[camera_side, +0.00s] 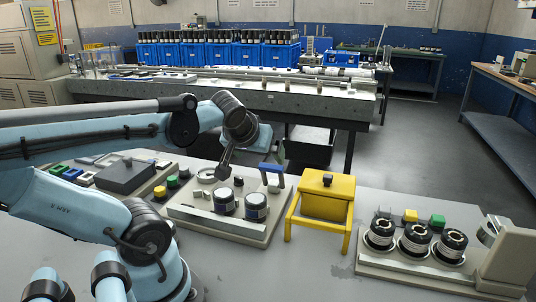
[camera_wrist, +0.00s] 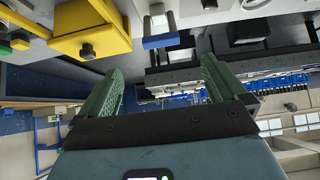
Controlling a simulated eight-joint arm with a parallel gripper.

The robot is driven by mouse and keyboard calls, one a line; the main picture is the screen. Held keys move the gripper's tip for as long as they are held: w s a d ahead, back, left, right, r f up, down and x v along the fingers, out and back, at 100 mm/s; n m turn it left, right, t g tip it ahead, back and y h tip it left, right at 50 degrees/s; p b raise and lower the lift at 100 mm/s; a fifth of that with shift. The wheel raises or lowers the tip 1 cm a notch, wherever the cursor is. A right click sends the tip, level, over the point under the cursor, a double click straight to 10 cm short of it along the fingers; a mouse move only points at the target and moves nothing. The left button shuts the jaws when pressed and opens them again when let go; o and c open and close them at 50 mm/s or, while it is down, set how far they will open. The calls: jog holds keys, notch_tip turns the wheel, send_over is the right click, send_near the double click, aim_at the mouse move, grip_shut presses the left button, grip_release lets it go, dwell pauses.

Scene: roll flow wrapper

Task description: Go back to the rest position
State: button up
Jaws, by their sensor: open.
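My gripper (camera_side: 281,156) is raised above the back edge of the near table, behind the pale fixture plate. In the wrist view its two green fingers (camera_wrist: 163,63) stand wide apart with nothing between them. The wrist view is upside down and looks out across the room rather than down at the table. My arm reaches in from the left of the side view.
The fixture plate (camera_side: 185,213) holds two dark rolls (camera_side: 256,207) and a blue handle (camera_side: 271,168). A yellow stand (camera_side: 327,197) is right of it. A tray (camera_side: 375,262) with three rolls stands at right. A long machine (camera_side: 300,102) is behind.

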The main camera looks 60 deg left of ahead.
jog(key=shift+s+d+r, duration=0.2)
jog(key=shift+s+r, duration=0.05)
jog(key=shift+r, duration=0.05)
jog(key=w+d+f+m+h, duration=0.1)
jog(key=d+m+h, duration=0.1)
jog(key=d, duration=0.3)
jog(key=d+f+m+h, duration=0.2)
jog(key=d+m, duration=0.2)
jog(key=w+d+f+m+t+h, duration=0.1)
jog(key=d+f+m+h, duration=0.1)
jog(key=d, duration=0.3)
jog(key=shift+w+d+m, duration=0.3)
jog(key=shift+d+m, duration=0.05)
jog(key=shift+m, duration=0.15)
